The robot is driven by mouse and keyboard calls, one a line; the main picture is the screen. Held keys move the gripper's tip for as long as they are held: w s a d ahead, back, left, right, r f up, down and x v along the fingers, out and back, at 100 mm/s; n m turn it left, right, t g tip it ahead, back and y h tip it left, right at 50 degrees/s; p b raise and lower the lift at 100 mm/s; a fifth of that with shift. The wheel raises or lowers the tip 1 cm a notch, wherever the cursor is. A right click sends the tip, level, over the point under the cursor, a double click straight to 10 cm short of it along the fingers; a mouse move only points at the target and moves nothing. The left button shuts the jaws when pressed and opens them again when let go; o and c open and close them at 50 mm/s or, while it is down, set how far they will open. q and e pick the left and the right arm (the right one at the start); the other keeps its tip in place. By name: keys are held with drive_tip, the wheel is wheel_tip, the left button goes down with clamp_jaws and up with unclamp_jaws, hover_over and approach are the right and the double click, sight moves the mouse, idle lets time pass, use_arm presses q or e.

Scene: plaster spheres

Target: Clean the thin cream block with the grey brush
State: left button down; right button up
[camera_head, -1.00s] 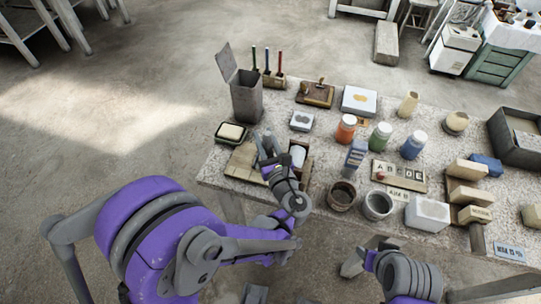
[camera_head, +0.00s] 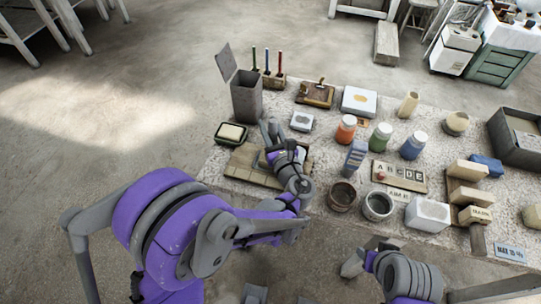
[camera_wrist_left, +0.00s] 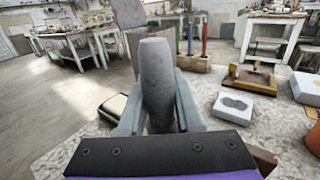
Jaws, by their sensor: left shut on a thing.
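My left gripper (camera_head: 268,136) is shut on a smooth grey handle, which I take for the grey brush (camera_wrist_left: 157,80); it stands nearly upright between the fingers in the left wrist view. The brush's lower end is hidden. The gripper is over the near left of the table, beside a wooden board (camera_head: 243,160). Which block is the thin cream one I cannot tell for sure: a cream block lies in a dark green dish (camera_head: 219,139), and cream blocks (camera_head: 468,170) sit on a wooden rack at the right.
A tall grey bin (camera_head: 246,100) with a raised lid stands behind the gripper. A stained pale block (camera_head: 302,121) and a white slab (camera_head: 360,101) lie to its right. Several jars, two pots and a letter board (camera_head: 399,177) fill the middle. Floor left of the table is clear.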

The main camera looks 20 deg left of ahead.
use_arm(q)
drive_tip(key=shift+w, duration=0.2)
drive_tip(key=shift+s, duration=0.1)
drive_tip(key=shift+s+a+b, duration=0.1)
drive_tip(key=shift+s+b, duration=0.3)
drive_tip(key=shift+s, duration=1.9)
drive_tip(key=w, duration=0.4)
drive_tip(key=shift+w, duration=0.4)
drive_tip(key=shift+s+r+p, duration=0.2)
drive_tip(key=shift+s+r, duration=0.15)
drive_tip(key=shift+s, duration=0.25)
drive_tip(key=shift+s+r+p, duration=0.15)
drive_tip(key=shift+s+r, duration=0.2)
drive_tip(key=shift+s, duration=0.25)
